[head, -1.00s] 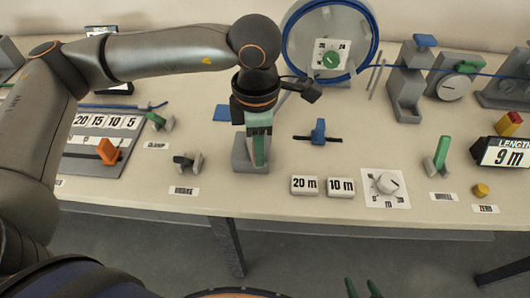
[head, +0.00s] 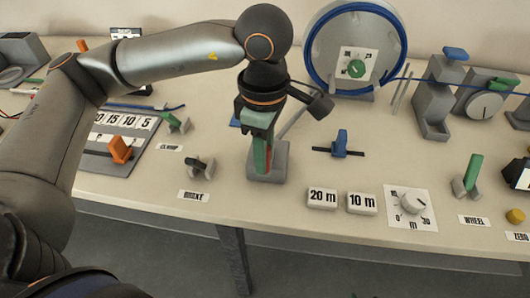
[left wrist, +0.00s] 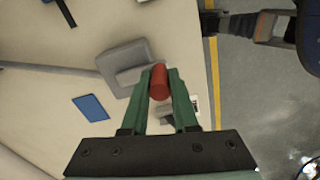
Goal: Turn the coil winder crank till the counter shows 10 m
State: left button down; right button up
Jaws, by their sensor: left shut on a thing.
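My left gripper (head: 262,150) is shut on the red crank handle (left wrist: 159,82), which shows as a red cylinder between its green fingers in the left wrist view. In the head view the gripper points down over a grey block (head: 282,161) and hides most of the handle.
A blue slider (head: 341,143), a 20 m button (head: 322,198), a 10 m button (head: 361,203) and a dial (head: 413,203) lie to the right. A brake lever (head: 201,166) and an orange handle (head: 121,149) are left. The table's front edge is close.

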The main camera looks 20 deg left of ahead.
pick_arm(q)
jog(key=c, duration=0.7)
grip_release()
notch_tip(320, 180, up, 13)
jog(key=shift+f+p, duration=0.2)
jog(key=shift+p, duration=0.6)
dwell(0.9)
